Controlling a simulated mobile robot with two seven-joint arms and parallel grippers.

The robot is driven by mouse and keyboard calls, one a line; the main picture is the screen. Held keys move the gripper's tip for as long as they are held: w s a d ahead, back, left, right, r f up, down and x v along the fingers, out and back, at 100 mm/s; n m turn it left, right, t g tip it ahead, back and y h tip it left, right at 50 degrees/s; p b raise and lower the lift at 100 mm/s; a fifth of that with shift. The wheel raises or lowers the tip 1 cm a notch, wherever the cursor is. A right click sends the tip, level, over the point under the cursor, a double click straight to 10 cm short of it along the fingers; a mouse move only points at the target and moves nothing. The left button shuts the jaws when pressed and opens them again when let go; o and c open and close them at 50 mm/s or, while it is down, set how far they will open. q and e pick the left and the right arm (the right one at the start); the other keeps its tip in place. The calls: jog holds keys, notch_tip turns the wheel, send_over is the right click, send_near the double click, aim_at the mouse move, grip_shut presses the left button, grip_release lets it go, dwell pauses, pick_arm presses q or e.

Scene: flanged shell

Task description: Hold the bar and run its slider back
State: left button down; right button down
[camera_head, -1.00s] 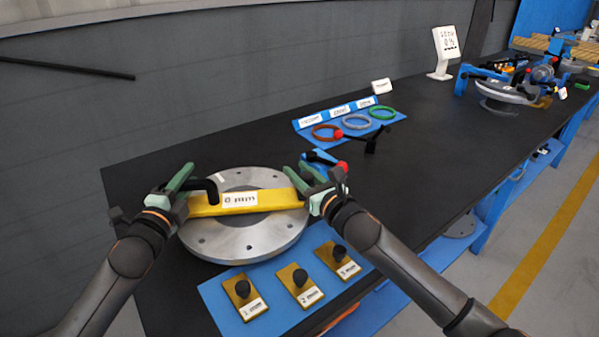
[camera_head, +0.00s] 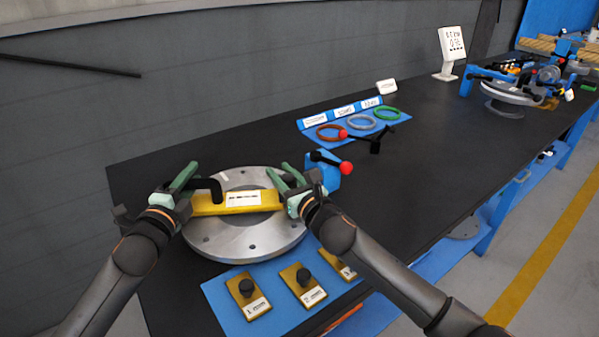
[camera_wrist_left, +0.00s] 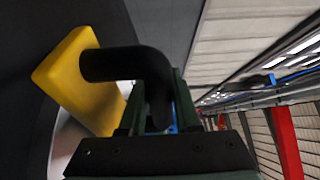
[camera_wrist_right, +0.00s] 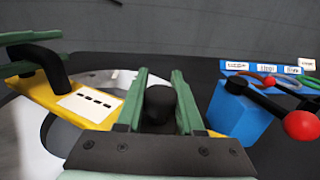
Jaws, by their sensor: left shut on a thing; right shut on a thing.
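The yellow bar (camera_head: 240,208) lies across the grey flanged ring (camera_head: 222,245). It carries a white label (camera_wrist_right: 90,104) with a row of dashes. My left gripper (camera_head: 188,182) is shut on the black bent handle (camera_wrist_left: 135,65) at the bar's left end. My right gripper (camera_head: 281,180) is over the right part of the bar. In the right wrist view, the black slider knob (camera_wrist_right: 160,102) stands between its fingers, and it is shut on that knob. The part of the bar under the right gripper is hidden.
A blue block (camera_head: 322,172) with a red-balled lever stands just right of my right gripper. Yellow plates with black knobs (camera_head: 246,289) lie on a blue mat in front. Coloured rings (camera_head: 360,122) lie behind.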

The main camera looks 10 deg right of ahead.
pick_arm(q)
jog(key=shift+d+r, duration=0.15)
jog(key=shift+r, duration=0.1)
pick_arm(e)
jog(key=shift+a, duration=0.8)
jog(key=c, duration=0.5)
grip_release()
jog(key=shift+d, duration=0.1)
jog(key=v, duration=1.2)
